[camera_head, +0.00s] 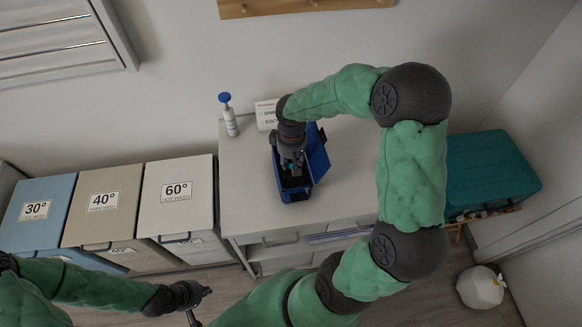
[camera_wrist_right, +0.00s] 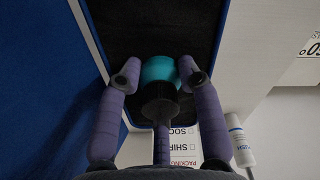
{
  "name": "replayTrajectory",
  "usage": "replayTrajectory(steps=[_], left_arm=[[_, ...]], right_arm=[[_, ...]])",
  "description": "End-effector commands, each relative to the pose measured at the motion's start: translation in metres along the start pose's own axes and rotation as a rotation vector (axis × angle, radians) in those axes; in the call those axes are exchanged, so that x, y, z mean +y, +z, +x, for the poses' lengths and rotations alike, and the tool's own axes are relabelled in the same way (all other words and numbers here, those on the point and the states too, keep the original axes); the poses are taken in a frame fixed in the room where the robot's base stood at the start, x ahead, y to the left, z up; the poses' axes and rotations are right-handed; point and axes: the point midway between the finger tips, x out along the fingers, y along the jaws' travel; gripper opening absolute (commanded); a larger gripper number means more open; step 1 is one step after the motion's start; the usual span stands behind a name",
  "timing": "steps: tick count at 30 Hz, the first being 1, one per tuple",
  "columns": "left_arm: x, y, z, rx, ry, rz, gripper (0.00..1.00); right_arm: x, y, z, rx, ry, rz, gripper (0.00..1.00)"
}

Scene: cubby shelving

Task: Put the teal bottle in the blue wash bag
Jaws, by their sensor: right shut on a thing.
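The blue wash bag (camera_head: 276,178) stands open on the cabinet top, with a dark interior and its blue flap raised on the right. In the right wrist view its black inside (camera_wrist_right: 150,28) fills the upper middle. My right gripper (camera_head: 291,163) points down over the bag's mouth. It is shut on the teal bottle (camera_wrist_right: 160,70), whose teal end shows between the fingers. I cannot tell whether the bottle touches the bag's floor. My left gripper (camera_head: 202,303) is open and empty, low at the left, well away from the bag.
Labelled laundry bins (camera_head: 101,205) line the left. A teal hamper (camera_head: 490,172) stands at the right.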

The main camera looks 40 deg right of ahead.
Motion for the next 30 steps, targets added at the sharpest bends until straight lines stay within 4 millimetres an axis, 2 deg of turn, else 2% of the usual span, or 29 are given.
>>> replayTrajectory(steps=[9, 22, 23, 30], left_arm=[[-0.004, 0.000, 0.010, 0.000, 0.000, 0.000, 0.00], [-0.005, -0.001, 0.013, 0.000, 0.000, 0.000, 0.00], [-0.004, -0.001, 0.012, 0.000, 0.000, 0.000, 0.00], [-0.004, -0.001, 0.012, 0.000, 0.000, 0.000, 0.00]], right_arm=[[0.003, -0.006, 0.038, -0.002, -0.001, 0.000, 0.02], [0.003, -0.006, 0.043, 0.000, 0.000, 0.000, 0.02], [0.003, -0.006, 0.042, 0.000, 0.000, 0.000, 0.44], [0.003, -0.006, 0.042, 0.000, 0.000, 0.000, 0.46]])
